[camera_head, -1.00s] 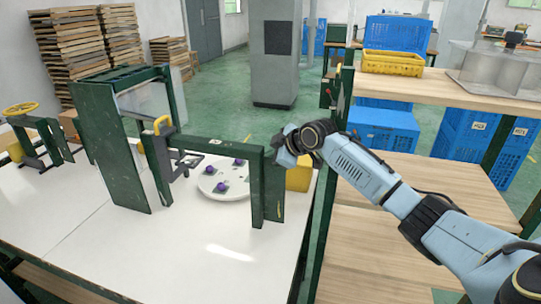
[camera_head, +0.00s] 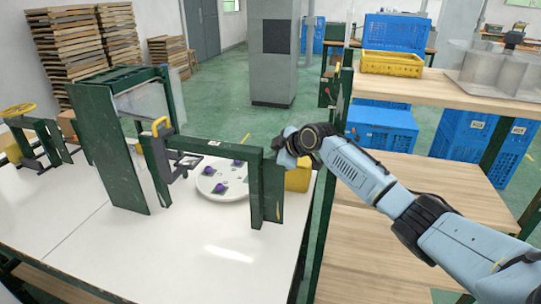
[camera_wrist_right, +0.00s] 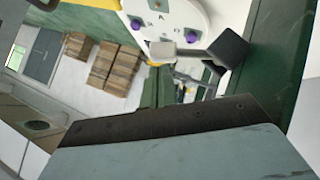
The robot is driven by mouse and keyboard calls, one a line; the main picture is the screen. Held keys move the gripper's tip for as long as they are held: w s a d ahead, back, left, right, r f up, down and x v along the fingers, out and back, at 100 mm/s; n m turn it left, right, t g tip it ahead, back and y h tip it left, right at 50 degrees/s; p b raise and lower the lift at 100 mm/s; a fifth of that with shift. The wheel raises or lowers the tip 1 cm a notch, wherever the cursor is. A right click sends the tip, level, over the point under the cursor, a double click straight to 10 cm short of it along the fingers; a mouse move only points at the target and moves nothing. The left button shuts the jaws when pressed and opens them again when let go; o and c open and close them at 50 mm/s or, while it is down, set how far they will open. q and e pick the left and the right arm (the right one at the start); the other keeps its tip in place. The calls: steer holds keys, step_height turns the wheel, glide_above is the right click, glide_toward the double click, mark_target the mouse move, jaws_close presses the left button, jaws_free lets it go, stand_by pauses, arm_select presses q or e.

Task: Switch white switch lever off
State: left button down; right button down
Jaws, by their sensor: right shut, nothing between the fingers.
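My right gripper (camera_head: 284,158) is shut and empty in the head view. Its tip is at the right end of the green frame, close behind the upright post (camera_head: 265,185); contact cannot be told. I cannot clearly make out the white switch lever in the head view; the post and my gripper may hide it. In the right wrist view, a pale grey block (camera_wrist_right: 162,50) and a dark block (camera_wrist_right: 230,48) sit below the white round plate; I cannot tell whether either is the lever. My left gripper is not in view.
The white round plate (camera_head: 232,194) with purple pieces lies on the white table (camera_head: 215,245) behind the frame. A yellow block (camera_head: 298,180) is beside my gripper. Wooden shelves (camera_head: 370,245) stand to the right. The table front is clear.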

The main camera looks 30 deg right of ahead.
step_height(320, 180, up, 10)
steer(key=p, duration=0.1)
stand_by(0.4)
